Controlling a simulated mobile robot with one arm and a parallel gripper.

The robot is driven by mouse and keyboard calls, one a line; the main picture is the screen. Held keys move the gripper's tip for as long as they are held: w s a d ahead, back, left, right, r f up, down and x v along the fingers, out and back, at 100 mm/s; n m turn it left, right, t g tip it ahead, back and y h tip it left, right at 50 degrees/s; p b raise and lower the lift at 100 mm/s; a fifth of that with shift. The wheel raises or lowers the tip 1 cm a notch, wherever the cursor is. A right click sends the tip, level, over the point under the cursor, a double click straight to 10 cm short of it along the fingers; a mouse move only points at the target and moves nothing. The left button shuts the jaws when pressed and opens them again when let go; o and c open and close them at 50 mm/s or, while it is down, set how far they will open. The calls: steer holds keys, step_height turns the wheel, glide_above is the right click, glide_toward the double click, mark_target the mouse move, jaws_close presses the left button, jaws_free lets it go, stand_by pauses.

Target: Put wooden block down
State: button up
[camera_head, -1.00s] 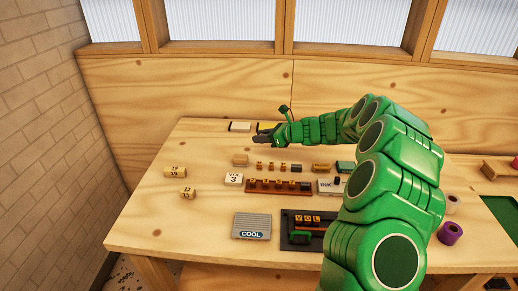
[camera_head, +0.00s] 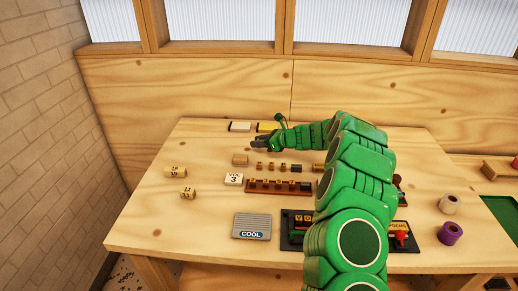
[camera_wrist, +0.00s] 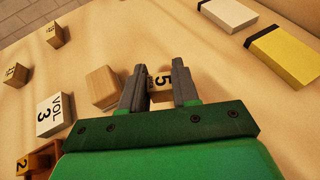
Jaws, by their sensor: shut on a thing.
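My gripper (camera_head: 262,147) reaches over the back part of the wooden table (camera_head: 145,225). In the wrist view my gripper (camera_wrist: 159,85) is shut on a wooden block (camera_wrist: 161,80) with a dark number on it that reads like 5. The fingers cover parts of the block. In the head view I cannot make the held block out, nor tell whether it touches the table. A plain wooden block (camera_wrist: 102,87) lies just left of the fingers in the wrist view; it also shows in the head view (camera_head: 240,159).
A white VOL 3 block (camera_head: 234,179) stands by a brown rack (camera_head: 262,187). Two numbered blocks (camera_head: 175,171) (camera_head: 187,192) lie at left. A white-and-black block (camera_wrist: 222,14) and a yellow-and-black block (camera_wrist: 285,55) lie nearby. The left table area is mostly clear.

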mark_target(259, 153)
steer(key=shift+w+f, duration=0.15)
steer(key=shift+f, duration=1.55)
steer(key=shift+f, duration=0.15)
steer(key=o, duration=1)
